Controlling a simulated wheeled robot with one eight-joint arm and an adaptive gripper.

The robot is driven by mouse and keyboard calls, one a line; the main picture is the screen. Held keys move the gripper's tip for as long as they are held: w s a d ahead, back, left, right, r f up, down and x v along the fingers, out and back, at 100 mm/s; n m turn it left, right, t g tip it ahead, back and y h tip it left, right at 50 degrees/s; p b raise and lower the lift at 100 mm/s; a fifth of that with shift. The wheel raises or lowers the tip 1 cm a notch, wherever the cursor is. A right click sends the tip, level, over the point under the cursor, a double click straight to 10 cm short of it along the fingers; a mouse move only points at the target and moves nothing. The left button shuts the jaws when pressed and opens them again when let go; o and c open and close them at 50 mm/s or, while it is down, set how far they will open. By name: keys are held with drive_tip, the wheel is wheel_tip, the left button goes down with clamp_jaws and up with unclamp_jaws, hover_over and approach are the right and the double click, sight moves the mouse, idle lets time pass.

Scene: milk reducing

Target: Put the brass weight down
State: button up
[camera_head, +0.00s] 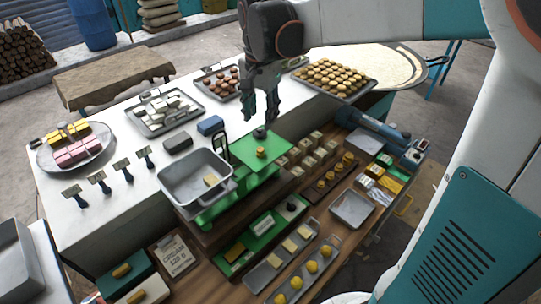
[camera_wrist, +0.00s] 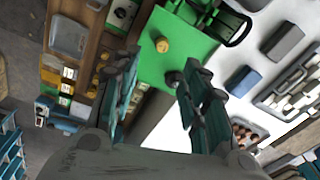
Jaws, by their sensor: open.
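The small brass weight (camera_head: 261,152) stands on the green plate (camera_head: 246,148) of the green scale. It also shows in the wrist view (camera_wrist: 162,45), apart from my fingers. My gripper (camera_head: 260,114) is open and empty above the far edge of the plate, just behind the weight. A dark round knob (camera_head: 259,132) lies below my fingertips, and it also shows in the wrist view (camera_wrist: 174,78).
Several brass weights stand in a wooden holder (camera_head: 331,178) to the right of the scale. Trays of sweets and blocks cover the white table behind. A blue and a dark block (camera_head: 177,142) lie left of the plate.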

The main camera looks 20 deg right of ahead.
drive_tip(key=s+d+n+t, duration=0.1)
drive_tip(key=s+n+t, duration=0.5)
drive_tip(key=s, duration=1.3)
drive_tip(key=n, duration=0.4)
drive_tip(key=shift+s+f, duration=0.2)
drive_tip(key=shift+f, duration=0.05)
